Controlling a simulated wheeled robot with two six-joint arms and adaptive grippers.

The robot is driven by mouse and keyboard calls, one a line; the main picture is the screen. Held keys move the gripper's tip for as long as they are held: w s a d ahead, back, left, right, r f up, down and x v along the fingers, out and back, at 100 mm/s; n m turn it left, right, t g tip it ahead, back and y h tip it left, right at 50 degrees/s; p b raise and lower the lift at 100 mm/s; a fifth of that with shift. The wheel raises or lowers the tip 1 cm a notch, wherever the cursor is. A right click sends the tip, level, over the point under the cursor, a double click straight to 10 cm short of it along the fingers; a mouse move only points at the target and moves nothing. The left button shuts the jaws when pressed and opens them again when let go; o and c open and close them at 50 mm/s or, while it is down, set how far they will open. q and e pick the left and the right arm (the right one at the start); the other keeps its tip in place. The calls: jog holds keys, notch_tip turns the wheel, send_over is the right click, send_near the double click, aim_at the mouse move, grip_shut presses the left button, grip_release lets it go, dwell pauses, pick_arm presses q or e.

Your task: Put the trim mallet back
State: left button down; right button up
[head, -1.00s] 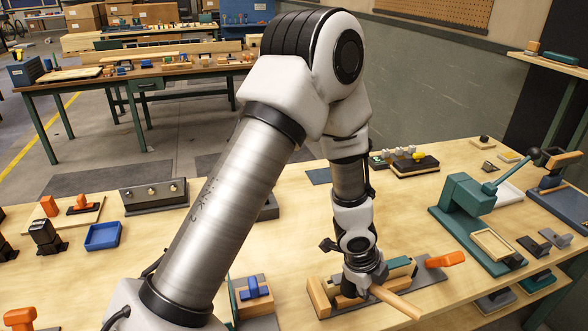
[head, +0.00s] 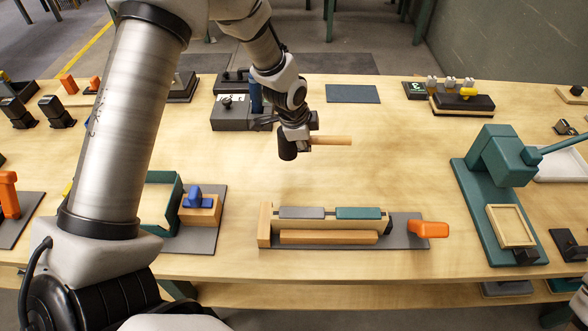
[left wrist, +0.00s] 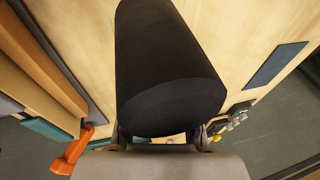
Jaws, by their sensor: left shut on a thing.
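The trim mallet (head: 331,140) has a black cylindrical head and a light wooden handle. My left gripper (head: 296,133) is shut on it and holds it above the middle of the bench, apart from the fixture in front. In the head view the handle points right and the black head hangs at the left, below the gripper. In the left wrist view the black mallet head (left wrist: 165,70) fills the middle and hides most of the gripper's fingertips (left wrist: 165,138). My right gripper is not in view.
A long fixture (head: 415,243) with an orange handle lies at the front. A grey block (head: 229,118) stands behind my left wrist. A bare dark blue mat (head: 352,93) lies at the back. A green press (head: 500,165) stands right. The bench between is clear.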

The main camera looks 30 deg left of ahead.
aim_at(306, 171)
pick_arm(q)
jog(key=f, duration=0.3)
jog(key=shift+s+a+f, duration=0.1)
jog(key=shift+s+a, duration=0.1)
jog(key=shift+s, duration=0.15)
jog(key=b+x, duration=0.1)
jog(key=x, duration=0.1)
jog(key=b+x, duration=0.1)
jog(key=x, duration=0.1)
jog(key=shift+s+d+f, duration=0.2)
jog(key=shift+s+f, duration=0.1)
jog(key=shift+s, duration=0.05)
jog(key=shift+s+a+r, duration=0.1)
jog(key=shift+a, duration=0.05)
jog(key=c, duration=0.9)
grip_release()
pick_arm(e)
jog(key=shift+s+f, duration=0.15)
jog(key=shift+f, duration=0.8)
